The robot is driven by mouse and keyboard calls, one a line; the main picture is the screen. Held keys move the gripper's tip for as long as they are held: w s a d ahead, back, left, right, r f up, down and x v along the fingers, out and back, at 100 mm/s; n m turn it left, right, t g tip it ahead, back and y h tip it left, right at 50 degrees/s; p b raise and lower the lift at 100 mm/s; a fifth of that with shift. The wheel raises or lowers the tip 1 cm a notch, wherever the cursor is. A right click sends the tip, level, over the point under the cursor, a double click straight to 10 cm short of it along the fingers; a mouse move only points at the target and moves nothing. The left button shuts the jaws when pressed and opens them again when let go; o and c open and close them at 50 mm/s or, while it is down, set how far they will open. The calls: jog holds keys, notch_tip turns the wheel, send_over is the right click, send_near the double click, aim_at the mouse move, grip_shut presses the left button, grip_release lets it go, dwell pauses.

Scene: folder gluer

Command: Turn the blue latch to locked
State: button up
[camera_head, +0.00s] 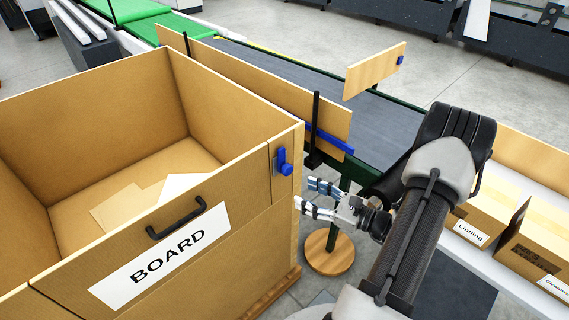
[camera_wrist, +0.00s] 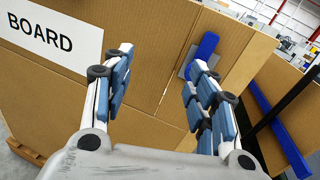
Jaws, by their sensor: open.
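The blue latch (camera_head: 284,162) sits on a grey plate at the upper right corner of the big cardboard bin marked BOARD (camera_head: 235,265). Its handle looks upright, roughly along the bin's corner edge. My gripper (camera_head: 308,194) is open and empty, just right of and below the latch in the head view, apart from the bin. In the wrist view the latch (camera_wrist: 205,50) shows beyond the tip of the right finger, which hides its lower part. The bin's front (camera_wrist: 150,60) fills the space beyond the open fingers.
A conveyor (camera_head: 380,125) with wooden side boards runs behind the bin. A blue bar (camera_head: 335,143) and black post (camera_head: 314,125) stand close right of the latch. A round wooden stand base (camera_head: 330,252) is below my gripper. Labelled cartons (camera_head: 480,215) sit at right.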

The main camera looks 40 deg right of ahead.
aim_at(289, 170)
jog(key=s+d+f+m+t+h, duration=0.1)
jog(key=s+d+f+m+h, duration=0.2)
jog(key=d+m+h, duration=0.15)
jog(key=shift+n, duration=0.35)
jog(key=w, duration=1.7)
jog(key=shift+w+a+f, duration=0.1)
jog(key=shift+w+a, duration=0.15)
jog(key=shift+a, duration=0.1)
jog(key=shift+c, duration=0.4)
grip_shut()
